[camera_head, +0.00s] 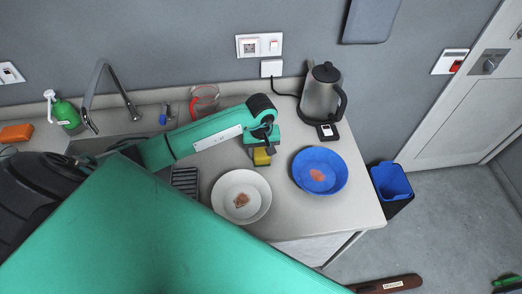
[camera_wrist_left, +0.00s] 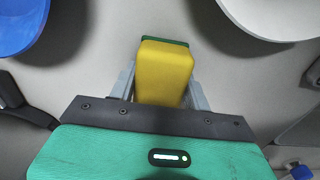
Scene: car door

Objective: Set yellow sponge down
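The yellow sponge (camera_head: 261,157) has a dark green layer on one side. It is over the counter between the white plate and the blue bowl. My left gripper (camera_head: 262,148) points down at it. In the left wrist view the sponge (camera_wrist_left: 163,72) sits between the two grey fingers of my left gripper (camera_wrist_left: 161,88), which press on its sides. Whether its underside touches the counter is hard to tell. My right gripper is not in view.
A white plate (camera_head: 256,207) and a blue bowl (camera_head: 334,178), both with food residue, flank the sponge. A kettle (camera_head: 319,95) and a red-handled glass jug (camera_head: 203,98) stand behind. The sink tap (camera_head: 103,80) is left. The counter (camera_head: 290,225) has bare room in front.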

